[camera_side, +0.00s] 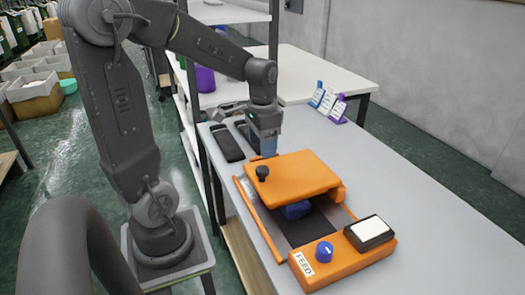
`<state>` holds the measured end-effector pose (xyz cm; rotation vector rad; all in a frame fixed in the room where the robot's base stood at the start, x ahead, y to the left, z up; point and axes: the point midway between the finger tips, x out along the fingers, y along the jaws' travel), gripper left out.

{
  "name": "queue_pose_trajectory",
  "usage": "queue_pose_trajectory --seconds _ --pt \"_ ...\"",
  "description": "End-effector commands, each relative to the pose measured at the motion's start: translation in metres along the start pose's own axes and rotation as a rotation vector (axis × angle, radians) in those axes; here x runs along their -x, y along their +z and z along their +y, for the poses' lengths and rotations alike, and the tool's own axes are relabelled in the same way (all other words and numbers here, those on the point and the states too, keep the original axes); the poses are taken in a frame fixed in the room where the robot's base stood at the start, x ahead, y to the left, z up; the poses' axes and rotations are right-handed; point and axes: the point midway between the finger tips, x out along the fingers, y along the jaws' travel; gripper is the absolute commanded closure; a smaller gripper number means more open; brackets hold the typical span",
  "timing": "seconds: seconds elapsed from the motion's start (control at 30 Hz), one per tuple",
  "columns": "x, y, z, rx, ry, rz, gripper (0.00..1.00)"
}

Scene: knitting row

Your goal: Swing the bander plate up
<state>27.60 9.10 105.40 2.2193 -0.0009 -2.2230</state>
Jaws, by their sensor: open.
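The orange bander (330,265) sits on the grey table. Its orange plate (300,178) shows at the back of the machine, above a dark bed (303,226). A black knob (262,173) stands on the plate's left corner. My gripper (266,152) points down just behind the plate, near the knob. It is open and holds nothing that I can see. Its fingertips are partly hidden behind the plate's rear edge, so I cannot tell whether they touch it. A blue block (296,210) lies under the plate's front edge, partly hidden.
A blue knob (324,251), a FEED label (303,265) and a black-framed white pad (370,231) are on the bander's front. Dark flat items (227,144) lie left of my gripper. Small card stands (328,102) are at the back. The table's right side (420,190) is clear.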

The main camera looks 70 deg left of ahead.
Motion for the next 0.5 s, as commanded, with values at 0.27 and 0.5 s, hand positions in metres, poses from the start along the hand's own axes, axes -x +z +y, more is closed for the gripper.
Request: queue_pose_trajectory --seconds 0.27,0.5 --pt "-0.049 0.001 0.001 0.0 0.001 -0.006 0.36" --pt "-0.085 0.001 0.001 0.0 0.001 -0.002 0.36"
